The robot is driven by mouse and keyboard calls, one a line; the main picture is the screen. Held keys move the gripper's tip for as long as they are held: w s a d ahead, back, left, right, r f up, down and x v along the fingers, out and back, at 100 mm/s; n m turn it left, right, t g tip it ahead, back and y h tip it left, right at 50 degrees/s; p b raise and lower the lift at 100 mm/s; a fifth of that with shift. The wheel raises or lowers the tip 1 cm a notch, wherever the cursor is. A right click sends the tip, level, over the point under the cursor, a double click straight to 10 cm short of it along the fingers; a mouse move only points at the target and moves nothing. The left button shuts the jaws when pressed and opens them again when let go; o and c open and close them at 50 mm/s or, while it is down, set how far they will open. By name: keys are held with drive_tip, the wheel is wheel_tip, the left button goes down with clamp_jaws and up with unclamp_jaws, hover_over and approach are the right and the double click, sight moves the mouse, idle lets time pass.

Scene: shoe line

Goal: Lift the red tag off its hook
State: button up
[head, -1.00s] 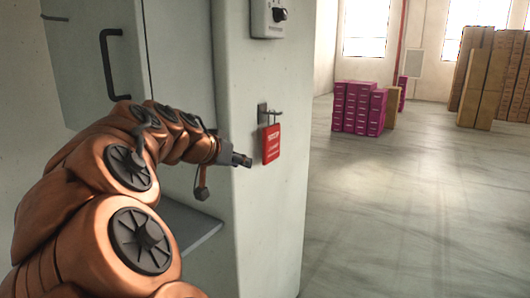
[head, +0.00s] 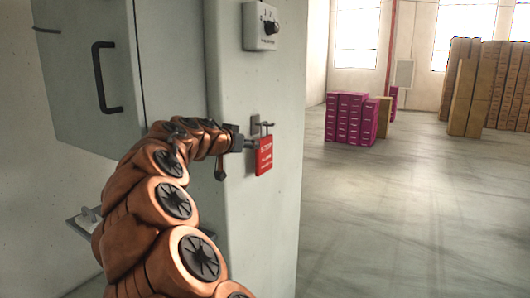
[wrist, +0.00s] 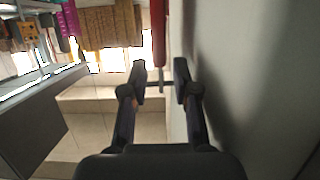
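The red tag (head: 264,155) hangs from a dark hook (head: 262,126) on the side of the grey cabinet. My gripper (head: 246,144) is at the tag's left edge, near its top, just below the hook. In the wrist view the two fingers of my gripper (wrist: 160,75) are apart. The red tag (wrist: 161,30) shows there edge-on as a narrow strip, in line with the gap between the fingertips. Whether either finger touches the tag cannot be told.
The grey cabinet (head: 232,90) stands close beside my arm, with a black-handled door (head: 92,75) at the left. A control box with a dark knob (head: 261,27) is above the hook. Magenta boxes (head: 350,118) and brown cartons (head: 475,85) stand far off; the floor between is clear.

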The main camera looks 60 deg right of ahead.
sight(262, 142)
drive_tip(key=shift+d, duration=1.6)
drive_tip(key=shift+p+x, duration=0.9)
drive_tip(key=shift+x, duration=1.5)
clamp_jaws()
